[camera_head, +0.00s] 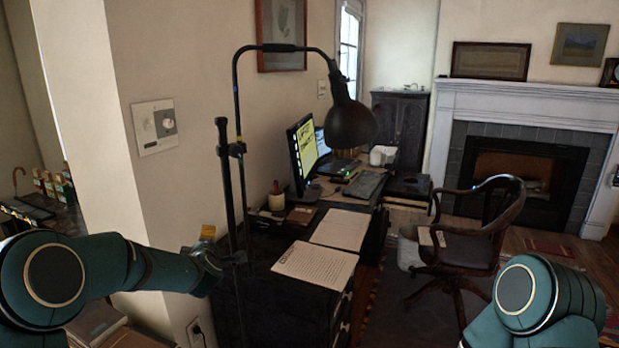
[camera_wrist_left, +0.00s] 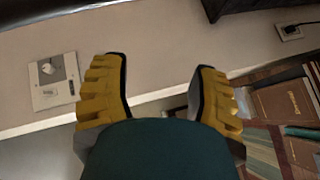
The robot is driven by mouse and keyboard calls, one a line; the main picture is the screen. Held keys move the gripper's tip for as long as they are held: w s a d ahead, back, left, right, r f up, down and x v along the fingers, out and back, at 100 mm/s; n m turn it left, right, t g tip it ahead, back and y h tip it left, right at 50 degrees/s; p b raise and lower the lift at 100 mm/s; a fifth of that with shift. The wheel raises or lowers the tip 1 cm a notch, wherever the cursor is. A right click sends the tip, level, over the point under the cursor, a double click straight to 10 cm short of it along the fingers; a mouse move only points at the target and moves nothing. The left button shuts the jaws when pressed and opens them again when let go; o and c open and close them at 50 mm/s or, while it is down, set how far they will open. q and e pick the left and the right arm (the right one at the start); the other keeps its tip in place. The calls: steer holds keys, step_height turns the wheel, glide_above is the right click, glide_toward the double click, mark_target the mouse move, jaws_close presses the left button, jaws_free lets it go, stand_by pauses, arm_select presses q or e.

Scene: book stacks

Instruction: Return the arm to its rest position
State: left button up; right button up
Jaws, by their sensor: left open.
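My left arm reaches in from the left in the head view, past the corner of the wall. My left gripper (camera_head: 207,236) is small there and partly hidden by the arm. In the left wrist view its two yellow fingers (camera_wrist_left: 162,70) are spread apart with nothing between them, facing the pale wall. My right gripper is out of view; only a teal part of my right arm shows at the lower right of the head view.
A black lamp (camera_head: 352,122) and its stand rise close beside the left gripper. The dark desk (camera_head: 262,310) holds papers (camera_head: 315,265) and a monitor (camera_head: 303,150). A wooden chair (camera_head: 480,235) stands right. Books (camera_wrist_left: 285,105) lie at lower right in the wrist view.

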arm_select(q)
steer(key=s+d+f+m+g+h, duration=0.2)
steer(key=s+d+f+m, duration=0.15)
steer(key=f, duration=0.45)
steer(key=s+d+f+m+g+h, duration=0.1)
steer(key=s+d+f+m+h, duration=0.15)
steer(key=s+f, duration=0.35)
steer(key=s+d+f+m+g+h, duration=0.1)
steer(key=s+d+f+m+g, duration=0.2)
steer(key=s, duration=0.7)
steer(key=s+d+f+m+g+h, duration=0.1)
steer(key=s+d+f+m+g, duration=0.2)
steer(key=s+f, duration=0.5)
steer(key=s+d+f+m+g+h, duration=0.1)
steer(key=s+d+f+m+g, duration=0.2)
steer(key=s, duration=0.9)
step_height(320, 180, down, 3)
steer(key=shift+s+d+m+g+h, duration=0.15)
steer(key=shift+d+m+g+h, duration=0.25)
steer(key=shift+d+m, duration=0.6)
